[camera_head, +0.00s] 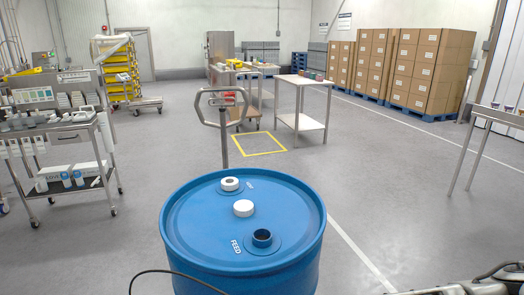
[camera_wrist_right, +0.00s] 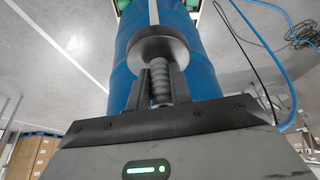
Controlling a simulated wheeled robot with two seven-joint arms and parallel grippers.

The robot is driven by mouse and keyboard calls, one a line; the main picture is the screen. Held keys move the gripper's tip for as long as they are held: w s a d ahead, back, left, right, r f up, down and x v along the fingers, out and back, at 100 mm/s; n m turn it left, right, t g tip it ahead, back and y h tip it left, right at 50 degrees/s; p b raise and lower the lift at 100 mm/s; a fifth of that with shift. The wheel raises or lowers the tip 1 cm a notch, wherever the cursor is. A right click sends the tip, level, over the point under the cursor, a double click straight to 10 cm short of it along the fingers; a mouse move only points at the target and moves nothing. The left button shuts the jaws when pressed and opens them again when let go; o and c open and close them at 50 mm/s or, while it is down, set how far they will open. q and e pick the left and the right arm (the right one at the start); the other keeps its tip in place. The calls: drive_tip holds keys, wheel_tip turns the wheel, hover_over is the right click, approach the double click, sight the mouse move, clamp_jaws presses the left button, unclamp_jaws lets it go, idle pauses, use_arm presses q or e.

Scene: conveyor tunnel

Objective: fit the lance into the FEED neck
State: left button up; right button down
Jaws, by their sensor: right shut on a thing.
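The blue drum (camera_head: 185,225) stands upright in front of me, its lid facing up. The FEED neck (camera_head: 262,238) is a short, dark, open collar at the lid's near right, beside the FEED lettering. Nothing is in it. My right gripper (camera_wrist_right: 158,85) is shut on the lance (camera_wrist_right: 158,68), at a grey ribbed part below a dark round disc. A thin pale rod runs on beyond the disc, in front of the blue drum side (camera_wrist_right: 125,62). The lance's far end is out of frame. The head view shows neither the lance nor my left gripper.
Two white round caps (camera_head: 243,208) (camera_head: 229,184) are on the lid. A black hose (camera_head: 172,272) curves past the drum's near left. A tool cart (camera_head: 70,130) stands left, a table (camera_head: 485,115) right. Black and blue cables (camera_wrist_right: 285,70) show in the wrist view.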

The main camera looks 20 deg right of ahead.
drive_tip(key=shift+w+a+f, duration=0.1)
drive_tip(key=shift+a+f, duration=0.05)
drive_tip(key=shift+a, duration=0.15)
